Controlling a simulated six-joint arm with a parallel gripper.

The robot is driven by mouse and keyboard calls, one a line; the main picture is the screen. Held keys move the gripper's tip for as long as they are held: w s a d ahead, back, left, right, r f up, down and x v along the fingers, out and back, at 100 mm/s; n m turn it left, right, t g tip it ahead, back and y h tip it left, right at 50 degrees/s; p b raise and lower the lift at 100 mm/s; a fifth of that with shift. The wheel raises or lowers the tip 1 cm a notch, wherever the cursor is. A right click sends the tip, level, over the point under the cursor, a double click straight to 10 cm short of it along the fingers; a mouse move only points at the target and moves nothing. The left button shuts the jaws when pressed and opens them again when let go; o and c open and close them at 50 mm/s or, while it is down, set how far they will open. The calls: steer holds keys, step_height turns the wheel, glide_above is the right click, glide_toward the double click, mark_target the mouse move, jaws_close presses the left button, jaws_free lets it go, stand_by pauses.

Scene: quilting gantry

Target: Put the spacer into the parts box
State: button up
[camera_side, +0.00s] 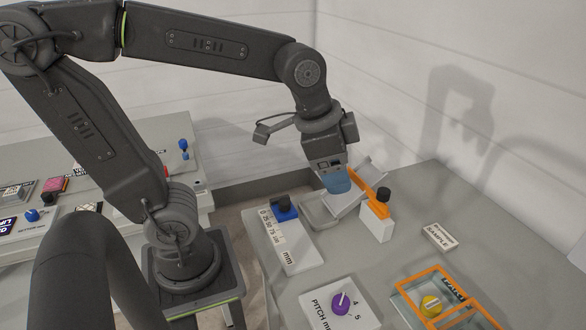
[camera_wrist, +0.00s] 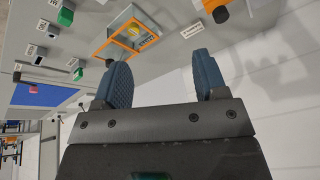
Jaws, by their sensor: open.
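The clear box with an orange rim (camera_side: 433,271), which I take for the parts box, is at the lower right in the side view. It also shows in the wrist view (camera_wrist: 107,43). My gripper (camera_side: 338,188) has blue fingers and is over the grey tray at the table's back-left part, away from the box. In the wrist view its fingers (camera_wrist: 160,62) are apart with nothing between them.
A white block with an orange arm and black knob (camera_side: 377,222) stands just right of my gripper. A ruled slider panel with a blue block (camera_side: 285,240) is left. A purple knob (camera_side: 340,303) stands on the pitch panel. A sample label block (camera_side: 438,236) lies behind the box.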

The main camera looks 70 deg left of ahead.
steer(key=s+a+f+n+t, duration=0.1)
steer(key=s+a+n, duration=0.2)
steer(key=s+n, duration=0.2)
steer(key=shift+s+y, duration=0.4)
steer(key=shift+s, duration=0.3)
stand_by(0.7)
